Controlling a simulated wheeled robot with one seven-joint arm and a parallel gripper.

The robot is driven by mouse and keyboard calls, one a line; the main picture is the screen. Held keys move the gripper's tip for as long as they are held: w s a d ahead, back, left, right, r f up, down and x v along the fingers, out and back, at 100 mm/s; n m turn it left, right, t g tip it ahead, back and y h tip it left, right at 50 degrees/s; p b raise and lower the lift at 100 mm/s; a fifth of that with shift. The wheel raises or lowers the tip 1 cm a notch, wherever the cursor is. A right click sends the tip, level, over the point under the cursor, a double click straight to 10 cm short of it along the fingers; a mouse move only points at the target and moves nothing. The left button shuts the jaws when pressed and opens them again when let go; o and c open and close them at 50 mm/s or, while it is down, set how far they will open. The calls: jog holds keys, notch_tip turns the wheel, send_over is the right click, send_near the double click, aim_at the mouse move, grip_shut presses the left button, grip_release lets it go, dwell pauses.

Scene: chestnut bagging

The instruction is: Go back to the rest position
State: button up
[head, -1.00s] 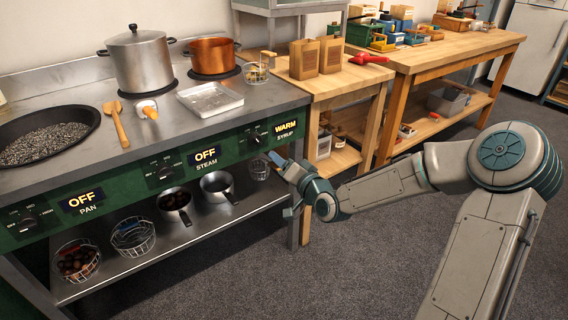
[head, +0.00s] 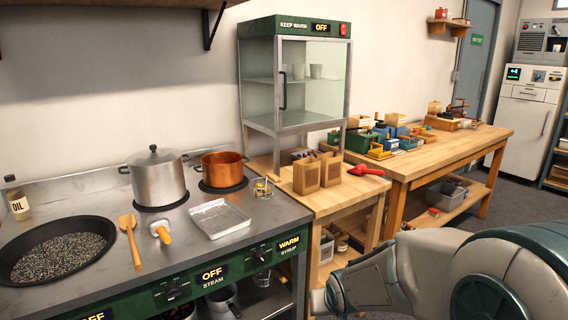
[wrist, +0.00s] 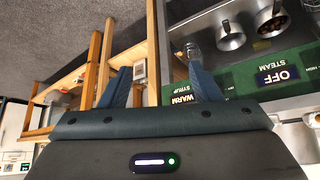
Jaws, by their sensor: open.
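My gripper (wrist: 162,76) shows in the wrist view, its two blue fingers apart with nothing between them. The wrist picture is upside down. Past the fingers are the green stove front with its WARM label (wrist: 182,99) and OFF label (wrist: 277,76), and the leg of a wooden table. In the head view my arm fills the lower right, and the gripper itself is out of that picture. The SYRUP label (head: 289,243) reads WARM and the STEAM label (head: 212,274) reads OFF.
The stove top holds a steel pot (head: 158,180), a copper pot (head: 222,169), a pan of dark grains (head: 60,255) and a metal tray (head: 218,218). A keep-warm cabinet (head: 296,80) stands behind the small wooden table with two paper bags (head: 307,176). A longer workbench (head: 455,147) stands at right.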

jog(key=s+d+r+g+p, duration=0.2)
jog(key=s+r+p, duration=0.2)
jog(key=s+r, duration=0.4)
jog(key=s+d+r+m+g+p, duration=0.1)
jog(key=s+d+r+p, duration=0.1)
jog(key=s+r, duration=0.6)
jog(key=shift+s+d+g+h+p, duration=0.2)
jog(key=shift+s+g+h+p, duration=0.15)
jog(key=shift+s+p, duration=0.7)
